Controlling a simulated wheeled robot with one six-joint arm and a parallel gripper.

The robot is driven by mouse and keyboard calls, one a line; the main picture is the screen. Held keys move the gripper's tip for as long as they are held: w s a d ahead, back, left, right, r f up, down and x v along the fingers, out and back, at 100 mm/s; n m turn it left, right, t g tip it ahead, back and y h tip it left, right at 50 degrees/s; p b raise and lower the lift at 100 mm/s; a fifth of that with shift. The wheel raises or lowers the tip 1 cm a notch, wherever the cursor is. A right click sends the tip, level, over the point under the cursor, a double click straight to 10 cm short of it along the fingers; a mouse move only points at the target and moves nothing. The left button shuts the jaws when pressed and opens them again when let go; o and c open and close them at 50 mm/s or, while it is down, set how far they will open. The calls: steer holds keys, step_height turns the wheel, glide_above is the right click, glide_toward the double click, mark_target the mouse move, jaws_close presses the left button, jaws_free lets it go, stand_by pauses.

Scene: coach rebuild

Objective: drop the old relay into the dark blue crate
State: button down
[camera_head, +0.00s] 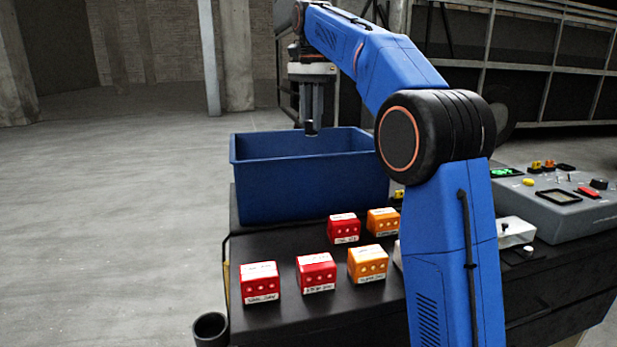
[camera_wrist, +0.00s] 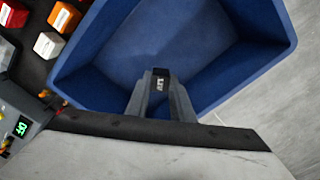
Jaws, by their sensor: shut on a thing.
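The dark blue crate (camera_head: 290,195) stands open-topped on the black bench. Its floor and walls also show in the wrist view (camera_wrist: 232,75). My gripper (camera_head: 312,130) points down over the crate, its tips near the line of the far rim in the head view. In the wrist view my gripper (camera_wrist: 161,84) is shut on a small dark block with a white label, the old relay (camera_wrist: 160,74). The crate's interior lies behind the relay there. In the head view only a dark bit of the relay shows between the fingertips.
Several red blocks (camera_head: 260,283) and orange blocks (camera_head: 367,264) with labels stand in front of the crate. A grey control panel (camera_head: 560,205) is at the right. A dark cup (camera_head: 210,330) is at the front left corner. Open concrete floor lies to the left.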

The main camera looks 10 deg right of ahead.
steer(key=shift+f, duration=1.15)
steer(key=c, duration=1.5)
jaws_free()
steer(key=shift+o, duration=0.2)
